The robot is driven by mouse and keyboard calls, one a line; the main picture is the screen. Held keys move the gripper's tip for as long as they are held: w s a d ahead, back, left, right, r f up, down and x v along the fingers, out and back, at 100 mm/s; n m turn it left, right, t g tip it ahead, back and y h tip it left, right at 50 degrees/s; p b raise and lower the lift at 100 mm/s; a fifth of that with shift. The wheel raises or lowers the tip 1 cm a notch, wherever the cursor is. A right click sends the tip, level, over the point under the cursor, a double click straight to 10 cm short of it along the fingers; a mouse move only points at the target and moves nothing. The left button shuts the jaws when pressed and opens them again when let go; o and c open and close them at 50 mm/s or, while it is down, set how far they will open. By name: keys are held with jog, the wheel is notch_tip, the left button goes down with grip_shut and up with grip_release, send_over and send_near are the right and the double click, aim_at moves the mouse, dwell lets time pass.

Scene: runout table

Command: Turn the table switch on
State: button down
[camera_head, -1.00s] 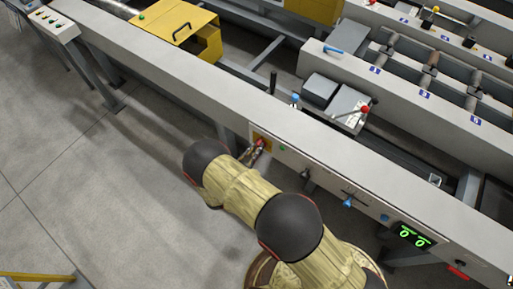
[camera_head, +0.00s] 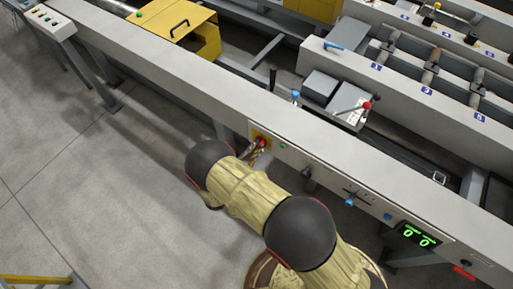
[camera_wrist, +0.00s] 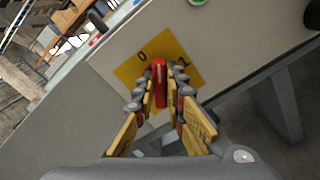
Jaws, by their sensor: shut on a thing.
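The table switch is a red handle (camera_wrist: 159,82) on a yellow plate (camera_wrist: 178,50) marked 0 and 1, set in the side panel of the table. In the wrist view the handle stands between the fingers of my gripper (camera_wrist: 160,88), which is shut on it. The handle's far end points between the two marks. In the head view the red switch (camera_head: 262,143) and its yellow plate (camera_head: 258,134) show at the left end of the panel, with my gripper (camera_head: 257,150) at it. My arm hides part of the panel below.
Right of the switch, the panel carries a green button (camera_head: 282,146), a dark knob (camera_head: 307,172), a blue knob (camera_head: 350,202) and a green-lit display (camera_head: 417,236) showing zeros. A yellow cover (camera_head: 180,32) sits farther left. The floor in front (camera_head: 90,180) is clear.

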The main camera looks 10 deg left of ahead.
jog(key=m+b, duration=0.1)
jog(key=m, duration=0.2)
jog(key=m+b, duration=0.2)
jog(key=m, duration=0.2)
jog(key=f+m+b, duration=0.1)
jog(key=m+b, duration=0.1)
jog(key=m, duration=0.2)
jog(key=shift+d, duration=0.2)
jog(key=shift+r, duration=0.1)
dwell(0.4)
jog(key=c, duration=1.8)
grip_release()
jog(key=shift+c, duration=0.2)
jog(key=v, duration=1.2)
